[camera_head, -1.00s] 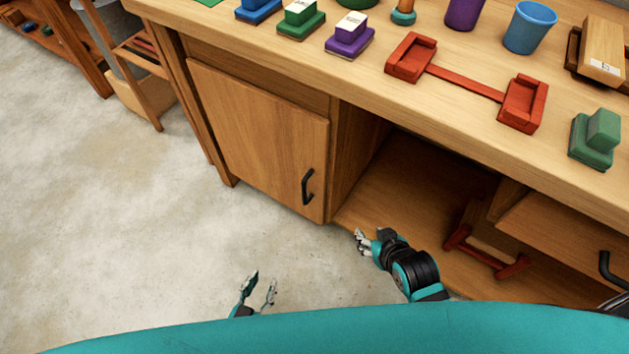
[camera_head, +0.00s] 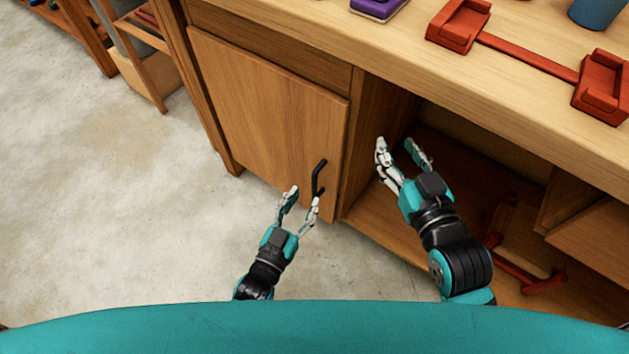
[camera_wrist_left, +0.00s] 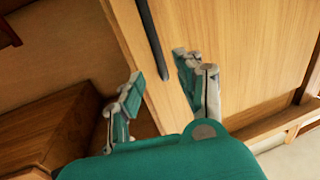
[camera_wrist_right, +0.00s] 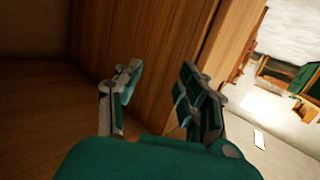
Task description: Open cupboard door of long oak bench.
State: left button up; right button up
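The cupboard door (camera_head: 262,105) of the long oak bench (camera_head: 480,70) is closed at the left end. Its black bar handle (camera_head: 319,178) sits near the door's lower right edge. My left gripper (camera_head: 301,202) is open just below and in front of the handle. In the left wrist view the handle (camera_wrist_left: 152,38) lies ahead, near the gap between the open fingers (camera_wrist_left: 162,85). My right gripper (camera_head: 406,145) is open and empty at the open bay right of the door. The right wrist view shows its fingers (camera_wrist_right: 158,85) apart beside a wooden panel (camera_wrist_right: 140,45).
A red wooden piece (camera_head: 525,268) lies in the open bay near a drawer (camera_head: 600,240) at the right. A red clamp-like bar (camera_head: 530,58) and a blue cup (camera_head: 597,10) stand on the bench top. The floor (camera_head: 120,220) left of the door is clear.

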aim_at(313, 183)
pick_arm(q)
jog(key=b+x, duration=0.1)
jog(key=x, duration=0.4)
jog(key=shift+w+d+f, duration=0.1)
jog(key=shift+w+d, duration=0.1)
jog(key=shift+w, duration=0.15)
jog(key=shift+w+d, duration=0.15)
jog(key=shift+w, duration=0.25)
pick_arm(e)
notch_tip(313, 183, up, 7)
jog(key=a+t+y, duration=0.1)
jog(key=t, duration=0.3)
jog(key=shift+w+f, duration=0.1)
pick_arm(q)
grip_shut()
